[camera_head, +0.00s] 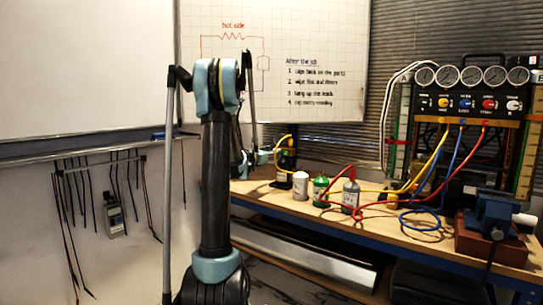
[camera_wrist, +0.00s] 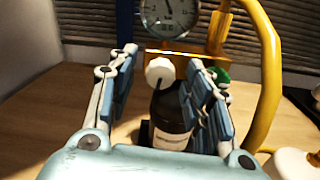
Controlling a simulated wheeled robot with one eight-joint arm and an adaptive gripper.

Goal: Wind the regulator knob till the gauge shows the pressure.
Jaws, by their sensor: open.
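In the wrist view, a round dial gauge (camera_wrist: 170,14) shows at the top edge, partly cut off; its reading is too small to tell. A white knob (camera_wrist: 159,71) with a dark line on it sits below the gauge, in front of a yellow fitting. A dark bottle-like body (camera_wrist: 170,110) with a pale label stands beneath the knob. My gripper (camera_wrist: 162,60) is open, one finger on each side of the knob, with visible gaps and nothing held. In the head view, my gripper (camera_head: 262,157) is small, just left of the dark rig (camera_head: 284,162) on the bench.
A yellow hose (camera_wrist: 268,70) arches close on the right in the wrist view. In the head view, several small containers (camera_head: 300,186) and coloured hoses lie on the wooden bench (camera_head: 385,228) to the right. A gauge panel (camera_head: 468,90) and a blue vise (camera_head: 495,212) stand farther right.

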